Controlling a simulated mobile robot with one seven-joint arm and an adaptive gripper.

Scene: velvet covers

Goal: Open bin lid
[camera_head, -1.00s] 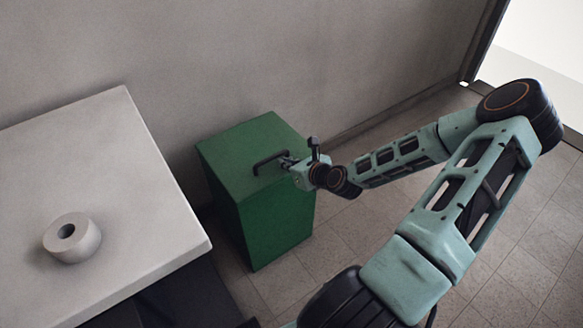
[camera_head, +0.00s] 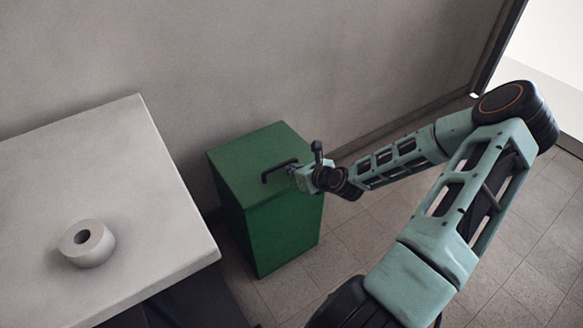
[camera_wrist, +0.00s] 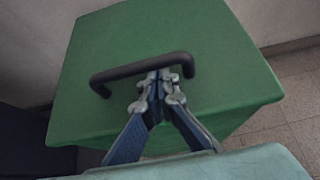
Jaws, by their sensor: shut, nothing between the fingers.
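The green bin (camera_head: 282,232) stands on the floor against the wall, with its flat green lid (camera_head: 250,160) down on top. A black bar handle (camera_head: 279,171) is fixed on the lid; it also shows in the wrist view (camera_wrist: 142,70). My gripper (camera_head: 294,170) is at the right end of the handle. In the wrist view my gripper (camera_wrist: 160,82) has its fingertips together, close to or touching the handle's near side toward its right end. I cannot tell whether they touch it. Nothing is held between the fingers.
A pale table (camera_head: 110,170) stands left of the bin, with a grey roll (camera_head: 87,243) on it. The wall (camera_head: 250,60) is close behind the bin. Tiled floor (camera_head: 345,245) is free in front and to the right.

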